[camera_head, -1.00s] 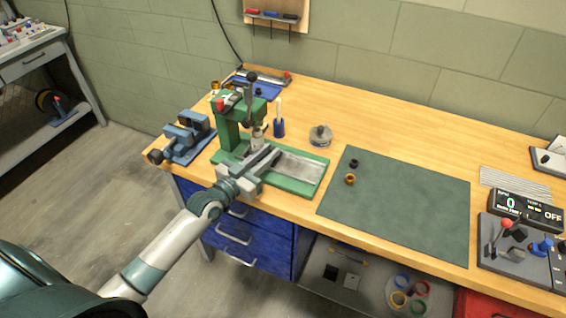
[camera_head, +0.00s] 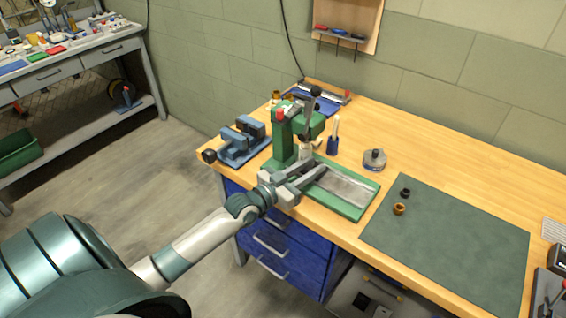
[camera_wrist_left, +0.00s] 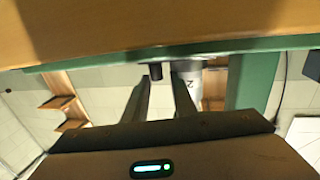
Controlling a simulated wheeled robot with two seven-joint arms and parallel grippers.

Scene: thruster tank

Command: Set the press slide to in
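The green press (camera_head: 283,140) stands on the bench, with its green base and a grey metal slide bed (camera_head: 345,187) reaching to the right. My left gripper (camera_head: 312,168) is at the front of the press, over the near edge of its base. In the left wrist view its two fingers (camera_wrist_left: 162,80) are apart. A small dark knob (camera_wrist_left: 155,71) shows between the fingertips, and a pale cylinder marked 2 (camera_wrist_left: 188,75) shows beside it. I cannot tell whether the fingers touch either one. The gripper hides part of the slide. My right gripper is not in view.
A blue vise-like fixture (camera_head: 240,142) stands left of the press. Behind and right are a blue holder (camera_head: 333,145) and a round grey part (camera_head: 375,159). A dark green mat (camera_head: 455,240) with two small rings lies right.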

